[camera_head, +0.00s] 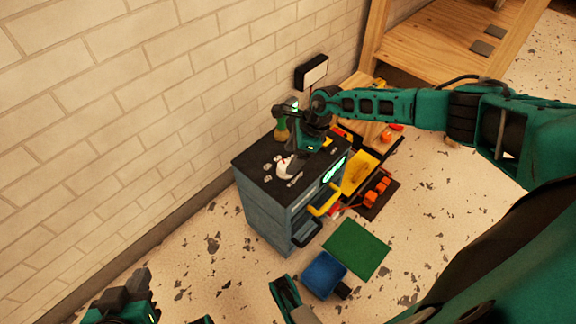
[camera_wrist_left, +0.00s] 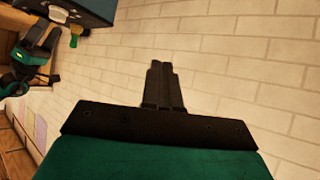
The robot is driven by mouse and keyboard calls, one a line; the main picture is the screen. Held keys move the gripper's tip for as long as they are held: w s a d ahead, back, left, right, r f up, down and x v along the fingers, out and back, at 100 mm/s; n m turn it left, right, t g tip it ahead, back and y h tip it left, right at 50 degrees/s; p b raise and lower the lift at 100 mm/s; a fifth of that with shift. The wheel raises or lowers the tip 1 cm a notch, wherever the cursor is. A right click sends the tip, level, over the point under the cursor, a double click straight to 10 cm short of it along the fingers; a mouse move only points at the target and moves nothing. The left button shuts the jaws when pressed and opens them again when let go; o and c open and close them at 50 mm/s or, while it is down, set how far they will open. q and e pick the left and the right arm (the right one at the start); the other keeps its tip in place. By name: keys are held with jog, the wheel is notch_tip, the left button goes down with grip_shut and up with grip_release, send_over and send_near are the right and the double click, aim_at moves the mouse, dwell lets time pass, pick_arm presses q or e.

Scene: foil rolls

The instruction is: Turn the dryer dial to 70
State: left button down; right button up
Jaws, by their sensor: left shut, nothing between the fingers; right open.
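A dark cabinet with a black top (camera_head: 252,165), which may be the dryer, stands against the brick wall. Its front has a lit green display (camera_head: 334,170). I cannot make out a dial or its setting. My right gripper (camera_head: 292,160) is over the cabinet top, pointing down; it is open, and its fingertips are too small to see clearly. A small white item (camera_head: 285,167) shows beside it. My left gripper (camera_head: 142,278) is low at the left, far from the cabinet. In the left wrist view its fingers (camera_wrist_left: 163,85) are shut and empty before the wall.
A blue bin (camera_head: 323,274) and green mat (camera_head: 357,248) are on the floor. A wooden shelf (camera_head: 440,45) stands behind. The speckled floor at left is clear.

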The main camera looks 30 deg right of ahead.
aim_at(286, 165)
jog(key=shift+b+x, duration=0.45)
jog(key=shift+x, duration=1.15)
jog(key=shift+r, duration=0.1)
jog(key=c, duration=1.1)
